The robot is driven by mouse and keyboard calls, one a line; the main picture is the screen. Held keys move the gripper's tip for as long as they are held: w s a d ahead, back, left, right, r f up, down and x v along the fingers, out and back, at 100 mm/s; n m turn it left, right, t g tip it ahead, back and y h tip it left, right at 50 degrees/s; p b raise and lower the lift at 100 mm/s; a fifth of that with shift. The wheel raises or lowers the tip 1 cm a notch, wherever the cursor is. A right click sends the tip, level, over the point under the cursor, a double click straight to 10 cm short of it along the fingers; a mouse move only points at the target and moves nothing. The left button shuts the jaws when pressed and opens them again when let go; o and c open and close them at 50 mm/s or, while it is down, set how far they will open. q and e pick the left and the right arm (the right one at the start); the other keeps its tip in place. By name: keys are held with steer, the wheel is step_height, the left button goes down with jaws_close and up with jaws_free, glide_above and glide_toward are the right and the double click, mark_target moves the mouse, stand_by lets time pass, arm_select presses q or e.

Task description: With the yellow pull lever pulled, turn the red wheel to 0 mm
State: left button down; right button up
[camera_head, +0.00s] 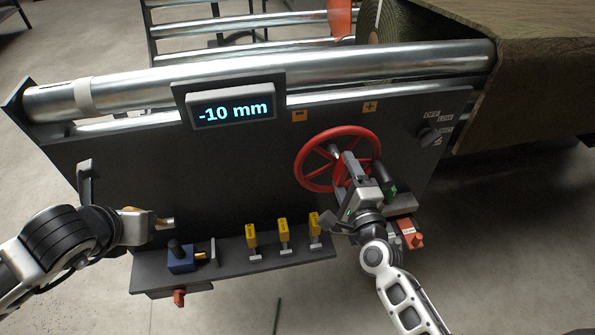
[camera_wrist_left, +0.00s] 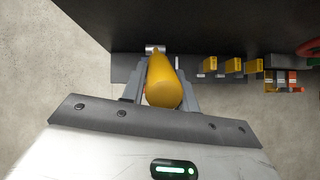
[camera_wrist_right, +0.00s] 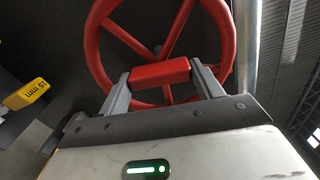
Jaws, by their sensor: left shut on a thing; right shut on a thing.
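The red wheel (camera_head: 303,171) is on the dark panel, partly hidden by my right gripper (camera_head: 352,172) and arm. In the right wrist view my right gripper (camera_wrist_right: 162,82) is shut on a red part of the wheel (camera_wrist_right: 160,73), with the rim (camera_wrist_right: 92,45) and spokes behind. My left gripper (camera_head: 150,222) is at the panel's left side. In the left wrist view it (camera_wrist_left: 163,88) is shut on the yellow pull lever (camera_wrist_left: 163,80); the lever is mostly hidden in the head view. The display (camera_head: 233,110) reads -10 mm.
Several yellow blocks (camera_head: 284,233) stand on the ledge (camera_head: 230,272) below the panel, beside a blue block (camera_head: 180,258). Orange minus (camera_head: 299,116) and plus (camera_head: 370,106) signs flank the wheel's top. A knob (camera_head: 428,135) is at right. Metal rollers (camera_head: 270,70) run behind.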

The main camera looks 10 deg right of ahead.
steer(key=shift+d, duration=0.4)
steer(key=o, duration=1.4)
steer(key=shift+r, duration=0.1)
steer(key=shift+a, duration=0.1)
steer(key=shift+s, duration=0.15)
steer(key=s, duration=1.1)
steer(key=shift+s, duration=0.4)
steer(key=shift+s, duration=0.1)
steer(key=s, duration=0.4)
steer(key=shift+s+a, duration=0.1)
steer(key=shift+s, duration=0.3)
